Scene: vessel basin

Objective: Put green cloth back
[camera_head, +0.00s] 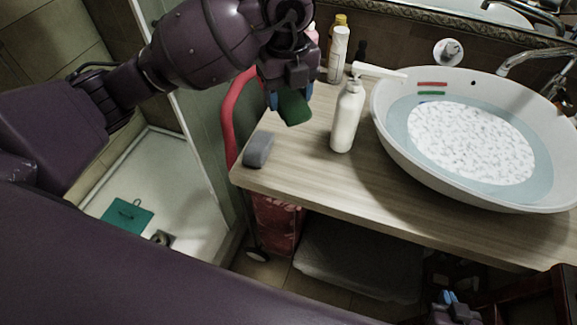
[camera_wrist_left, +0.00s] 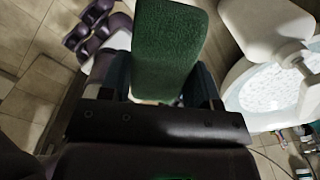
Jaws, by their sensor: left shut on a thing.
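The green cloth (camera_head: 295,108), a folded, block-like piece, is held in my left gripper (camera_head: 284,97) above the left part of the wooden counter. In the left wrist view, the cloth (camera_wrist_left: 168,48) stands up between the two fingers of the left gripper (camera_wrist_left: 162,88), which is shut on it. A grey block-like piece (camera_head: 258,149) lies on the counter's left front edge, below and left of the cloth. My right gripper (camera_head: 449,300) is low at the bottom right of the head view, below the counter; its jaw state is unclear.
A white pump bottle (camera_head: 347,118) stands right of the cloth, beside the white basin (camera_head: 391,120) of water. More bottles (camera_head: 339,52) stand at the back. The wooden counter (camera_head: 300,160) is clear between the grey piece and pump bottle. A teal flat item (camera_head: 127,216) lies on the shower floor.

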